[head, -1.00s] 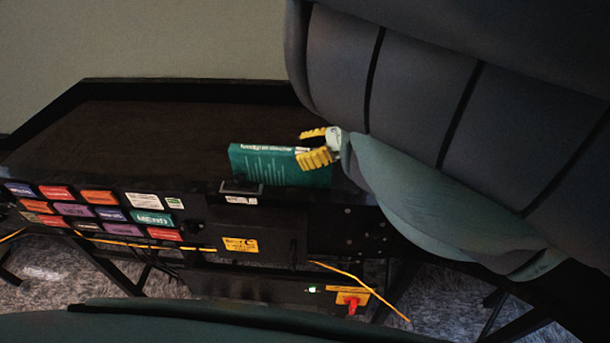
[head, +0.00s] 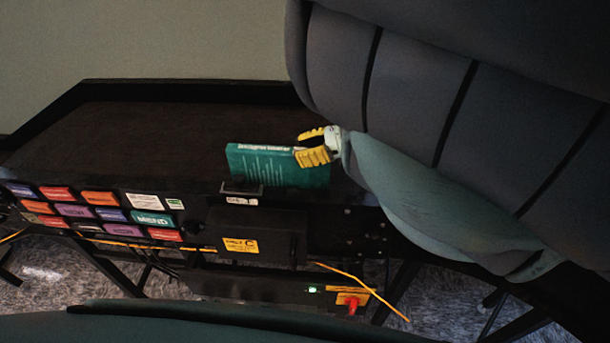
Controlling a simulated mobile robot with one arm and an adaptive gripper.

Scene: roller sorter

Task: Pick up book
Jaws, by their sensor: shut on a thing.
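A teal-green book (head: 270,168) with white print stands on edge on the dark sorter bed (head: 150,125), near its front edge. Its spine faces up and its cover faces me. My gripper (head: 308,149), with yellow ribbed fingers, comes in from the right. It is shut on the book's upper right corner, one finger in front of the cover and the other behind. The book's lower edge is partly hidden by a small black part on the front rail, so I cannot tell whether it touches the bed.
A black box with a yellow label (head: 240,245) hangs on the sorter's front below the book. Several coloured labels (head: 100,212) cover the front at left. An orange cable (head: 365,287) hangs below. The bed left of the book is clear.

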